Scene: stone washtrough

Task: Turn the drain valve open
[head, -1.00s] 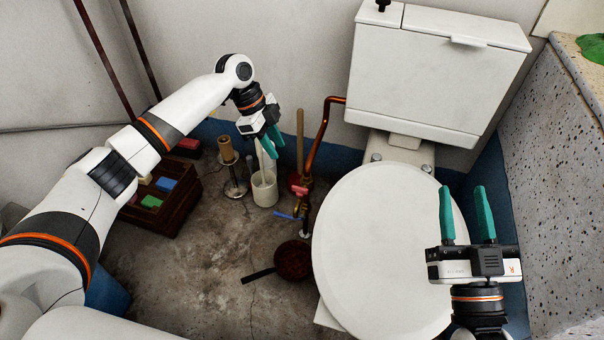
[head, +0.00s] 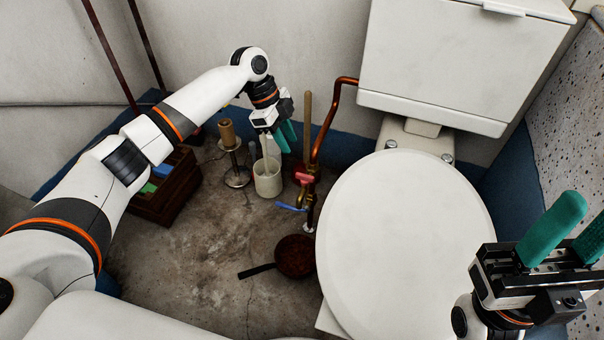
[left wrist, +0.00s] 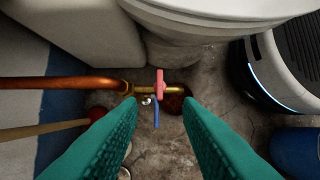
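A copper pipe (head: 330,120) comes down from the wall beside the toilet to brass valve fittings near the floor. A red handle (head: 305,178) and a blue lever (head: 291,207) sit on these fittings. In the left wrist view the red handle (left wrist: 160,83) lies across the brass, and the blue lever (left wrist: 156,113) points toward the bottom of the picture. My right gripper (head: 575,225) is open and empty at the right.
The toilet lid (head: 405,240) is closed, right of the valve. The white brush holder (head: 267,181), a plunger stick (head: 307,120) and a paper stand (head: 236,175) stand close by. A brown pan (head: 294,256) lies in front. A wooden crate (head: 165,195) is at left.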

